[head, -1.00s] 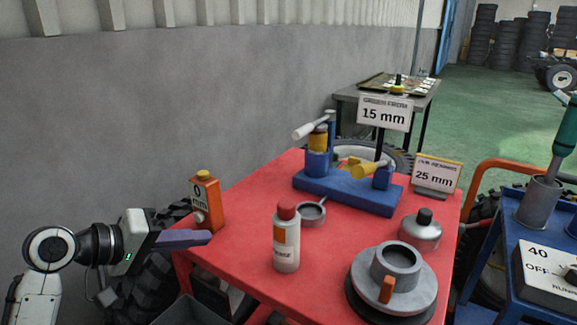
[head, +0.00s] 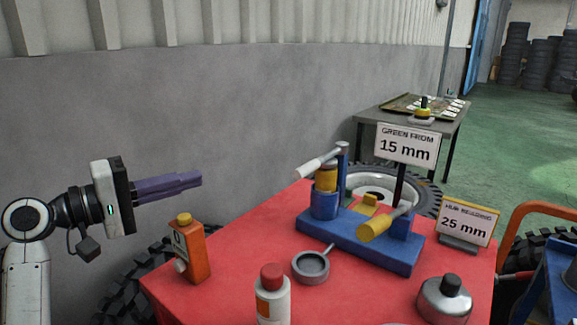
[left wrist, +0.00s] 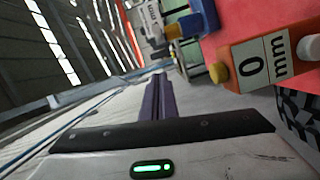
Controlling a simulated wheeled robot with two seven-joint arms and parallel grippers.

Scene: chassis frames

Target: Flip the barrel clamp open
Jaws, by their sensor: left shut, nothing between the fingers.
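A blue fixture (head: 350,240) stands on the red table in the head view. At its left end a yellow-and-blue barrel (head: 325,190) stands upright beside a blue post. A white-handled lever (head: 317,166) reaches from the post across the barrel's top and out to the left. A yellow-handled lever (head: 380,225) lies low at the right end. I cannot tell for sure which lever is the barrel clamp. My left gripper (head: 200,178) has purple fingers, shut and empty, left of the fixture and apart from it. The fingers also show in the left wrist view (left wrist: 158,85). My right gripper is out of view.
An orange gauge box (head: 197,258) stands at the table's left edge, below my left gripper in the picture. A white bottle (head: 272,302), a small round dish (head: 311,267) and a metal pot (head: 445,302) are in front. Signs reading 15 mm (head: 407,147) and 25 mm (head: 468,222) stand behind and right.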

